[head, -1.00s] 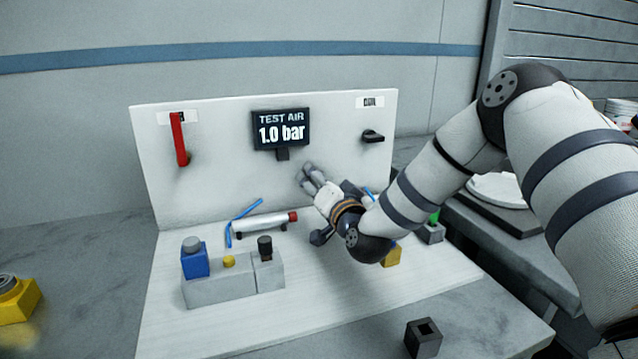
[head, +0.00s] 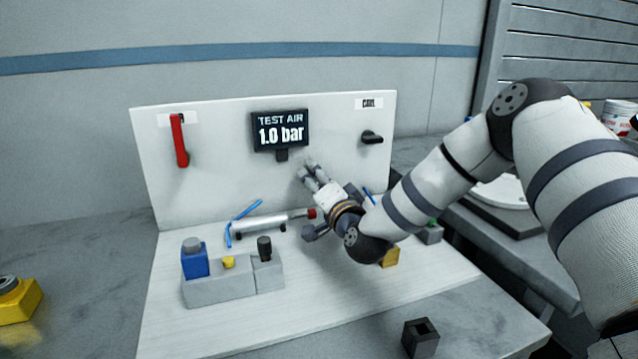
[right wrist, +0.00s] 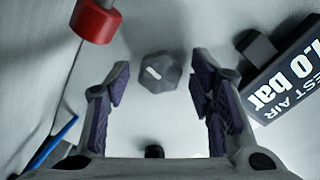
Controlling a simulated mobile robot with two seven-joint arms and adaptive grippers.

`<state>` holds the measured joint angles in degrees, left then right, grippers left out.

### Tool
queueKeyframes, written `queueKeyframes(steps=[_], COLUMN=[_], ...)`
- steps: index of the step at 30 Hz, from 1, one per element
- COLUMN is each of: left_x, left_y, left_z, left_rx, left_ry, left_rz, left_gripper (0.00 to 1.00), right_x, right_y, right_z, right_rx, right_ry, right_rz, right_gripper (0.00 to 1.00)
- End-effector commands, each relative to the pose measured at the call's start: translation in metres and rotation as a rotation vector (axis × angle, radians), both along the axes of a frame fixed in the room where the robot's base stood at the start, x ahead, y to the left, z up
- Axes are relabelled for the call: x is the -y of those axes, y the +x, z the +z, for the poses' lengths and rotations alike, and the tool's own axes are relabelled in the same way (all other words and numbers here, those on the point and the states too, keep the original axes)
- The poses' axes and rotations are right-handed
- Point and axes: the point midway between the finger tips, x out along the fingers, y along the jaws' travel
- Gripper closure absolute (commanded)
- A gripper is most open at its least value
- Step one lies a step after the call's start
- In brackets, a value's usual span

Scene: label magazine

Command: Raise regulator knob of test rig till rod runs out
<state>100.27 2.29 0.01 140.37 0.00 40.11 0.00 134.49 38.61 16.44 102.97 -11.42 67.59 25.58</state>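The test rig's white back panel (head: 220,185) carries a display (head: 281,130) reading "TEST AIR 1.0 bar". The regulator knob (right wrist: 160,72), dark grey and faceted with a white mark, shows in the right wrist view; in the head view my gripper hides it. My right gripper (head: 309,168) is at the panel below the display. Its purple-padded fingers stand apart on either side of the knob, with visible gaps. The silver cylinder (head: 260,223) lies on the base with a short length of rod out, ending in a red tip (head: 312,213). My left gripper is not in view.
A red lever (head: 179,140) is at the panel's left and a black rotary handle (head: 371,137) at its right. A grey block (head: 235,287) with blue, yellow and black parts stands in front. A black square socket (head: 421,337) sits at the front right.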

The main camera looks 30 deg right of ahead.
Motion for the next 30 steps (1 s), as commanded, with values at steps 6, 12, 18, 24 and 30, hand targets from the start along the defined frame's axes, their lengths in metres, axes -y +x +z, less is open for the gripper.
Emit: queueKeyframes(steps=[6, 12, 18, 24, 30], left_x=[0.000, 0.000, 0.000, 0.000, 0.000], left_y=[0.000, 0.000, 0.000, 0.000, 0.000], left_z=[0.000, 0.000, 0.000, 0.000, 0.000], left_rx=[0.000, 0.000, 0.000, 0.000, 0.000], left_ry=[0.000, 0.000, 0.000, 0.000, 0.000], left_rz=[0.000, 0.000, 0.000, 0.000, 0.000], left_gripper=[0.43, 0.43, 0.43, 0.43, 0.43], right_x=[0.000, -0.007, -0.020, -0.027, -0.028], right_y=[0.000, -0.029, -0.083, -0.113, -0.117], right_z=[0.000, 0.000, 0.000, 0.000, 0.000], right_rx=[0.000, -0.003, -0.002, -0.001, 0.001], right_ry=[-0.001, 0.002, 0.003, 0.001, 0.000], right_rz=[0.000, 0.001, 0.001, 0.000, 0.000], right_gripper=[0.49, 0.49, 0.49, 0.49, 0.49])
